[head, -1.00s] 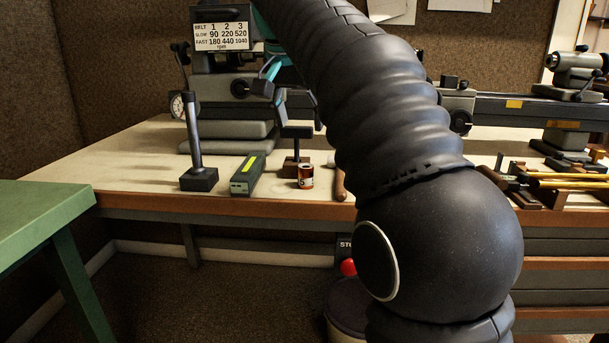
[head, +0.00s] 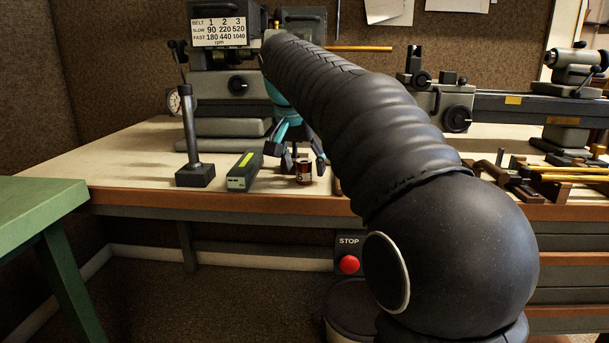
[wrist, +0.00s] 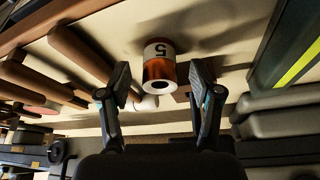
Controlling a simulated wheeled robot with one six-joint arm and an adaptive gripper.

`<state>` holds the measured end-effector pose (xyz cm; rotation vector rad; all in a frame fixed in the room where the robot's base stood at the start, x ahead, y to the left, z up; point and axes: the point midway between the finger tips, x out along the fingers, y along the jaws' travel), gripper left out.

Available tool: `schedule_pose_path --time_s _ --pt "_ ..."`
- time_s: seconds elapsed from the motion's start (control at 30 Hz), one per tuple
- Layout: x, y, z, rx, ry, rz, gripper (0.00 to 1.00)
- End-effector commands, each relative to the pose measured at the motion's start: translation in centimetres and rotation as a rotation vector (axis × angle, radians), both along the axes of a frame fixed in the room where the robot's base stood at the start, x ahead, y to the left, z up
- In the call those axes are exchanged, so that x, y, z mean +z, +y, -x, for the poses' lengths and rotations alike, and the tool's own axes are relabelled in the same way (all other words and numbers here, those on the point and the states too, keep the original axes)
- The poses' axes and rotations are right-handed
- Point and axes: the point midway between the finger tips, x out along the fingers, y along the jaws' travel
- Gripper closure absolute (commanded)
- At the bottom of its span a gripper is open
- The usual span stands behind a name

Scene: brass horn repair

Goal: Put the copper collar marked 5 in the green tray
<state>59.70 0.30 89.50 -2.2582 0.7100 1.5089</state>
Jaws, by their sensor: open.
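The copper collar (head: 304,172) stands on the bench near its front edge; it has a white band. In the wrist view the collar (wrist: 158,70) shows a "5" on the band, upside down. My gripper (head: 297,160) is open and tilted down at the collar. In the wrist view its two fingers (wrist: 160,84) lie to either side of the collar, with a gap on both sides. I cannot make out a green tray in these views.
A green-topped table (head: 40,205) stands at the left. A grey-green box with a yellow stripe (head: 243,172) and a post on a dark base (head: 193,145) stand left of the collar. Wooden-handled tools (wrist: 80,55) lie beside it. A lathe (head: 530,108) stands at the right.

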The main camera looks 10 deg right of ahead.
Motion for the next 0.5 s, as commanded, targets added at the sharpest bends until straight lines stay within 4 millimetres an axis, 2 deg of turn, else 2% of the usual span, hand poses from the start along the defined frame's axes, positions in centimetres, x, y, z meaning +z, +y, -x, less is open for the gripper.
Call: schedule_pose_path --time_s 0.1,0.33,0.5 --pt "-0.71 -0.16 -0.22 0.0 0.0 0.0 0.36" --pt "-0.72 -0.18 -0.25 0.0 0.0 0.0 0.36" --pt "-0.71 -0.17 -0.24 0.0 0.0 0.0 0.78"
